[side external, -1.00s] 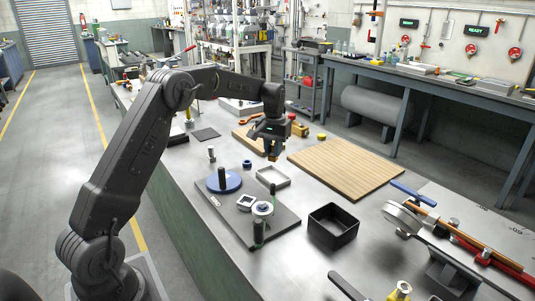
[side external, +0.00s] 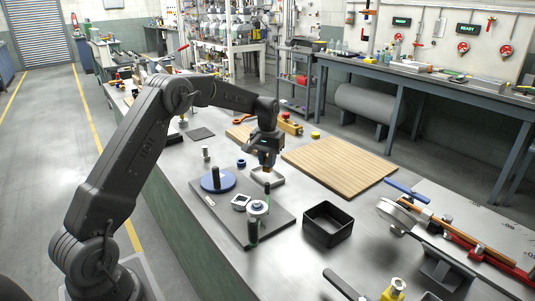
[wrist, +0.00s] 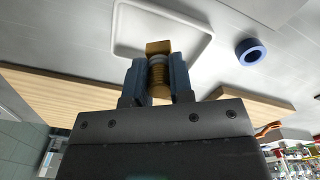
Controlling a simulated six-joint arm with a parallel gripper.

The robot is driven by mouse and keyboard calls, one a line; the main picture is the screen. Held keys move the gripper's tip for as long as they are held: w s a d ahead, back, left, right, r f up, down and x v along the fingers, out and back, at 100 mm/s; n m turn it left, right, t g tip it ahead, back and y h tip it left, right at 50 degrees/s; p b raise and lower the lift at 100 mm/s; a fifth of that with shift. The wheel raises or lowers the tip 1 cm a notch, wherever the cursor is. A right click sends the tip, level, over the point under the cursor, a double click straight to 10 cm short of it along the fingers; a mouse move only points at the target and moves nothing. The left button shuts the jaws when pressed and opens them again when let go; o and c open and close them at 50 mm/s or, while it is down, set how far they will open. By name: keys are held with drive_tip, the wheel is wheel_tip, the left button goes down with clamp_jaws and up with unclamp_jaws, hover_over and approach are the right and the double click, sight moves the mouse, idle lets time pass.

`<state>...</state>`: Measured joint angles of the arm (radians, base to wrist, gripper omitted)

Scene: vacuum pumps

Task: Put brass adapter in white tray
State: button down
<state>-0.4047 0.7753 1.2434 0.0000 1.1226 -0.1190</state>
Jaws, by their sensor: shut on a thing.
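The brass adapter (side external: 267,160) is gripped between the two fingers of my gripper (side external: 265,155). In the wrist view the adapter (wrist: 159,78) is ribbed, with a squared brass end, and stands between the blue-grey fingers (wrist: 157,82). The shallow white tray (side external: 277,182) lies on the bench just under and in front of the gripper. In the wrist view the tray (wrist: 175,22) has rounded corners and looks empty where it shows. The adapter's tip overlaps the tray's edge there. I cannot tell its exact height above the tray.
A blue ring (side external: 241,163) lies left of the tray. A dark plate (side external: 282,218) with a blue disc (side external: 219,181) and pump parts is in front. A wooden board (side external: 340,167) and an open black box (side external: 327,224) are to the right.

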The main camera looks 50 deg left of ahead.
drive_tip(key=shift+f, duration=0.3)
drive_tip(key=shift+f, duration=0.2)
drive_tip(key=shift+f, duration=0.5)
drive_tip(key=shift+f, duration=0.2)
idle(0.4)
drive_tip(key=c, duration=0.9)
unclamp_jaws()
drive_tip(key=shift+r, duration=0.1)
wheel_tip(320, 180, up, 14)
drive_tip(key=shift+f, duration=0.15)
drive_tip(key=shift+c, duration=0.6)
